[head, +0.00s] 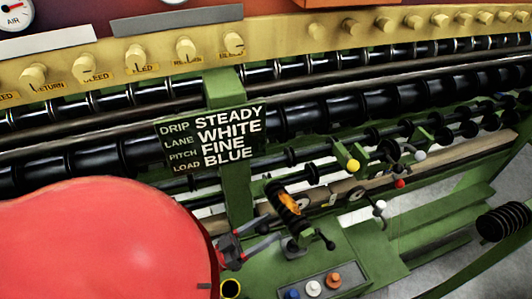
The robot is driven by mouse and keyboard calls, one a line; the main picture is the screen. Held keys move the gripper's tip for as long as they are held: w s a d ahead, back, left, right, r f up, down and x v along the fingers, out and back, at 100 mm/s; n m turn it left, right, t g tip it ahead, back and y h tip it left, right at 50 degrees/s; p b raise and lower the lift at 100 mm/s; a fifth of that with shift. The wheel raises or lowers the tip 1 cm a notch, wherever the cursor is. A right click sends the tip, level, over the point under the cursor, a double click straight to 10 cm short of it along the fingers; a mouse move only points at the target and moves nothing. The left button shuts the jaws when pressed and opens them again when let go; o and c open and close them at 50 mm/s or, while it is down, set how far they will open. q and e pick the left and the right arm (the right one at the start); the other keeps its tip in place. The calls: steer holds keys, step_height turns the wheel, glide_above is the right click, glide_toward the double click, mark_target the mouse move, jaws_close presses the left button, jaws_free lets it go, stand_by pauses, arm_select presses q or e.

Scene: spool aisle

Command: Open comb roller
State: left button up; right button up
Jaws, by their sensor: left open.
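A long green machine holds several black ringed rollers (330,117) running across the view. Which of them is the comb roller I cannot tell. A short black ribbed piece with an orange patch (286,203) stands in front of the rollers, above a small lever with a dark knob (328,242). My left gripper (272,229) is open at the lower centre, its dark fingers pointing right, just below the ribbed piece. Whether they touch it or the lever mount is unclear. My right gripper is not in view.
A dark sign (212,140) reads DRIP STEADY, LANE WHITE, PITCH FINE, LOAD BLUE. Yellow (353,166), white (419,155) and red (399,183) ball knobs sit to the right. A panel holds blue, white and orange buttons (334,281). A cream rail (130,62) carries knobs.

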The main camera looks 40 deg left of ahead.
arm_select(q)
steer(key=b+v, duration=0.5)
steer(key=v, duration=1.2)
steer(key=shift+b, duration=0.4)
steer(key=shift+s+a, duration=0.1)
